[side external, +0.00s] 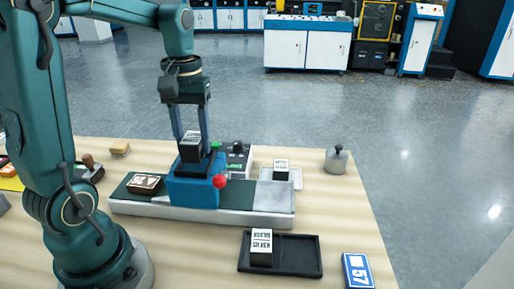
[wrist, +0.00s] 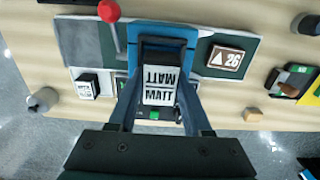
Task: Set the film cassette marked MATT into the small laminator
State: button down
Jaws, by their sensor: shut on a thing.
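My gripper (side external: 191,135) is shut on the film cassette marked MATT (wrist: 160,88), a black block with a white label. It also shows in the side view (side external: 190,150), upright between the fingers. The small laminator (side external: 194,190) is a blue body on a long grey and green bed, with a red-knobbed lever. In the wrist view the laminator (wrist: 150,28) lies behind the cassette. The cassette is at the laminator's top; whether it touches or is inside the opening cannot be told. The fingers hide part of the laminator.
A second cassette (side external: 281,166) stands on a pale plate behind the bed. Another stands in a black tray (side external: 295,256) in front. A brown block marked 26 (side external: 145,183) lies on the bed's left. A grey weight (side external: 336,160) and blue 57 sign (side external: 357,271) are at right.

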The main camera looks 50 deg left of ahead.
aim_at(192, 138)
jog(key=shift+f, duration=0.9)
dwell(0.5)
jog(key=shift+c, duration=1.3)
grip_release()
jog(key=shift+o, duration=1.3)
jog(key=shift+r, duration=3.45)
